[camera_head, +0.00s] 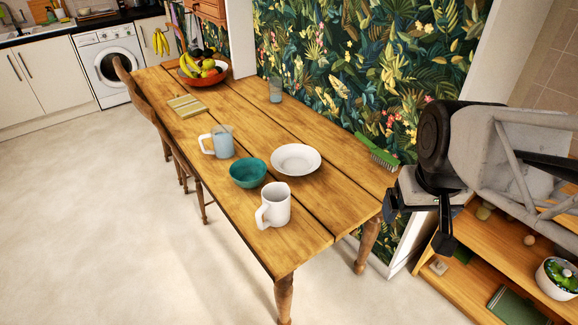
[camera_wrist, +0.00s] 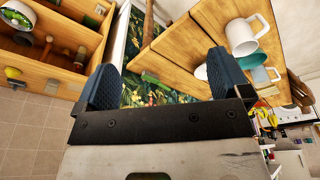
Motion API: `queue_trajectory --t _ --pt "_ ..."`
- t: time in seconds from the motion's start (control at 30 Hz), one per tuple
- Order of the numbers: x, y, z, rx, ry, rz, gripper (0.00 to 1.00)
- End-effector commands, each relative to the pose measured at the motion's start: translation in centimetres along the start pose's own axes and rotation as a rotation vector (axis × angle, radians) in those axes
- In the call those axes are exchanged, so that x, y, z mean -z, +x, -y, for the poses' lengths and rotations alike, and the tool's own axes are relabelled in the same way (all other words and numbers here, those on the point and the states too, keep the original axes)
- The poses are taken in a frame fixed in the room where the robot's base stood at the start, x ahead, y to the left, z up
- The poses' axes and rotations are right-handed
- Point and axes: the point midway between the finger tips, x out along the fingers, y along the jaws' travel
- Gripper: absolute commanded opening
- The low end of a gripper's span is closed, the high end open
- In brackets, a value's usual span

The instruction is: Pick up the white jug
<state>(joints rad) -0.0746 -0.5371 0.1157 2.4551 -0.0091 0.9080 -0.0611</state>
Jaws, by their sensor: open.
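The white jug (camera_head: 275,207) stands upright near the close end of the wooden table (camera_head: 305,235), with its handle toward the lower left. In the wrist view the jug (camera_wrist: 241,38) shows at the upper right, beyond and to the right of the fingers. My gripper (camera_head: 418,220) is off the right side of the table, apart from the jug. Its two blue-padded fingers (camera_wrist: 165,75) are wide open with nothing between them.
A green brush (camera_head: 378,152) lies by the patterned wall. A fruit bowl (camera_head: 203,72) is at the far end. A wooden shelf (camera_head: 470,262) stands at the right.

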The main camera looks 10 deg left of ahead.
Motion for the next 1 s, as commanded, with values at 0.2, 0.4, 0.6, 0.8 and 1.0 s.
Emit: queue_trajectory --t 0.2,0.4,0.6,0.8,1.0 --pt "4.8 2.3 2.9 0.019 -0.148 0.031 0.95" --pt "8.8 4.8 6.0 0.035 -0.281 0.056 0.95" --pt "12.2 7.8 9.8 0.051 -0.415 0.079 0.95" --pt "15.1 11.3 14.1 0.067 -0.549 0.103 0.95" --pt "17.3 15.2 18.9 0.082 -0.682 0.126 0.95"
